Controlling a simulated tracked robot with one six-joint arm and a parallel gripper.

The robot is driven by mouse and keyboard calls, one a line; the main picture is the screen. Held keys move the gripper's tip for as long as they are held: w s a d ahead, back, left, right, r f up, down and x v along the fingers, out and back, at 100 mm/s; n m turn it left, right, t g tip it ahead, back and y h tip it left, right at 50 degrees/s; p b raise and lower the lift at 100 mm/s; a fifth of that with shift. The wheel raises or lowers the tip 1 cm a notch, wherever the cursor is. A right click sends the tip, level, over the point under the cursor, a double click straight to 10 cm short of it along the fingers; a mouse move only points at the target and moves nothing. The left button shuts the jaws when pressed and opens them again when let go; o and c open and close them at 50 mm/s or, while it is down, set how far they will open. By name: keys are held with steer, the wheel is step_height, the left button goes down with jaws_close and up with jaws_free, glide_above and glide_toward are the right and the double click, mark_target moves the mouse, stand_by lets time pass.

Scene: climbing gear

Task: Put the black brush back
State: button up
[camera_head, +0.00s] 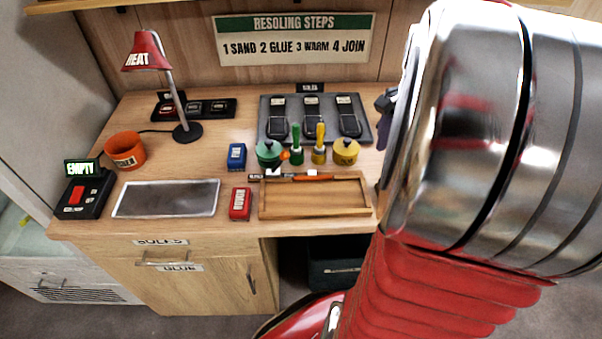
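I cannot make out a black brush anywhere in the head view. A green-handled brush (296,143) and a yellow-handled brush (319,145) stand upright near the middle of the bench. They are beside a green pot (268,152) and a yellow pot (345,151). A thin tool with an orange part (313,178) lies along the back edge of a wooden tray (264,203). My own arm fills the right side and hides that end of the bench. My gripper is out of view.
A dark board (268,108) with several black pieces stands behind the pots. A blue block (237,157), red block (240,203), metal plate (167,198), orange cup (126,150), red lamp (146,52) and black box reading EMPTY (83,193) occupy the rest.

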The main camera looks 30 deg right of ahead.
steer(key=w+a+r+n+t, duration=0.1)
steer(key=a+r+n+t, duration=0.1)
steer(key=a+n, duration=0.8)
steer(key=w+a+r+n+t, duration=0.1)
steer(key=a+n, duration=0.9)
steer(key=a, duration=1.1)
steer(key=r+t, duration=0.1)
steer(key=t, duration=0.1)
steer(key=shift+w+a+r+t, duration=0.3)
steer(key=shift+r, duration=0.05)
